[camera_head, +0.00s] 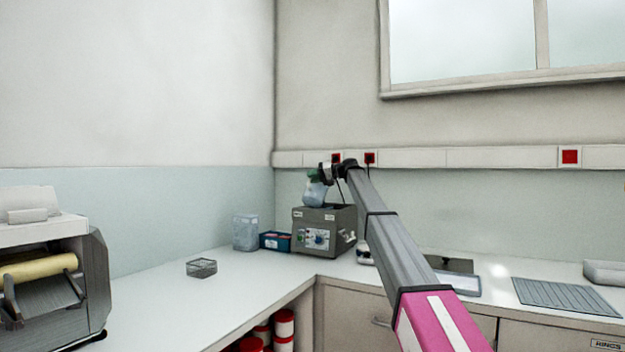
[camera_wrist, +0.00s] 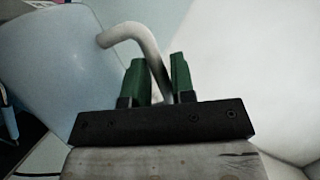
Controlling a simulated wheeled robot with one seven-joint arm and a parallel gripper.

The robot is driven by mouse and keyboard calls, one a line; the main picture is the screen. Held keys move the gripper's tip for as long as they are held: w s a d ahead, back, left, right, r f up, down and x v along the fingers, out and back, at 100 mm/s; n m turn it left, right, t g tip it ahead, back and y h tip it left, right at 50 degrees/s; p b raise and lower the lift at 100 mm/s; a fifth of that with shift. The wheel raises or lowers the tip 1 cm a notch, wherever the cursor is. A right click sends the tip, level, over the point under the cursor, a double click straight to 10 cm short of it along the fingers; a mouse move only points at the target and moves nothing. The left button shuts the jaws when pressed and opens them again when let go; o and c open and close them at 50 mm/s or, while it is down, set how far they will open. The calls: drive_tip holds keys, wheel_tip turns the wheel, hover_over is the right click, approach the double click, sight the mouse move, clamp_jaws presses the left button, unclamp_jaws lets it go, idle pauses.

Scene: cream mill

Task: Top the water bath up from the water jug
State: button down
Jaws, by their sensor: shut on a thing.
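The water bath (camera_head: 322,237) is a grey box with a dial on its front, standing in the corner of the counter. My gripper (camera_head: 319,172) is above it at the end of my outstretched arm. In the wrist view my green fingers (camera_wrist: 160,80) are shut on the curved pale handle of the water jug (camera_wrist: 65,65). The jug is a translucent bluish vessel; in the head view it (camera_head: 314,193) hangs tilted just over the bath's top. Whether it touches the bath and whether water is flowing cannot be told. The bath's opening is hidden.
A clear bluish container (camera_head: 245,232) and a blue box (camera_head: 275,241) stand left of the bath. A small wire basket (camera_head: 201,268) sits on the left counter. A roller machine (camera_head: 50,275) stands at far left. A ribbed grey mat (camera_head: 566,296) lies on the right counter.

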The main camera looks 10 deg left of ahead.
drive_tip(key=shift+w+d+r+m+g, duration=0.1)
drive_tip(key=shift+w+m+g, duration=0.2)
drive_tip(key=shift+w+m, duration=0.25)
drive_tip(key=shift+w+d+r+m+y, duration=0.2)
drive_tip(key=shift+w+r+m+y, duration=0.15)
drive_tip(key=shift+r, duration=0.25)
drive_tip(key=shift+w+d+r+m+y, duration=0.3)
drive_tip(key=shift+w+r+m, duration=0.3)
drive_tip(key=shift+w, duration=0.15)
drive_tip(key=shift+w+d+r+m+g, duration=0.1)
drive_tip(key=shift+w+r+m+g, duration=0.1)
drive_tip(key=shift+m+g, duration=0.1)
idle(4.1)
